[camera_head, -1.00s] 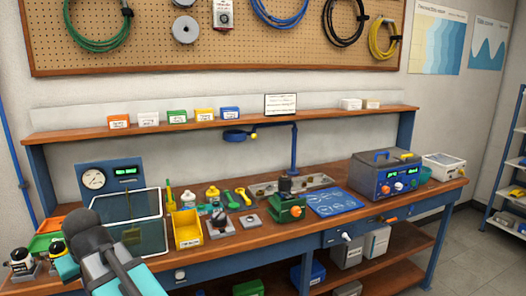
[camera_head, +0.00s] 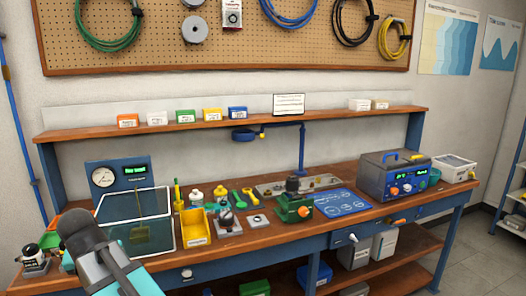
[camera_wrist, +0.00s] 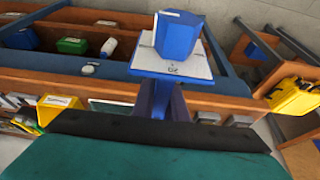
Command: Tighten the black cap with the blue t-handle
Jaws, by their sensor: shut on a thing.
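In the wrist view my gripper (camera_wrist: 163,98) is shut on a blue faceted piece (camera_wrist: 177,38) with a pale plate at its base. I cannot tell whether this piece is the blue t-handle; no T shape shows. It is held clear of the bench. In the head view only my dark and teal arm shows at lower left; the gripper's tips are hidden there.
A yellow bin (camera_head: 196,230), a clear-walled box (camera_head: 137,237) and a gauge panel (camera_head: 115,178) stand at left. A blue printed mat (camera_head: 342,202) and a grey-blue instrument (camera_head: 394,178) lie right of the valve. The bench's front edge (camera_head: 300,236) is mostly clear.

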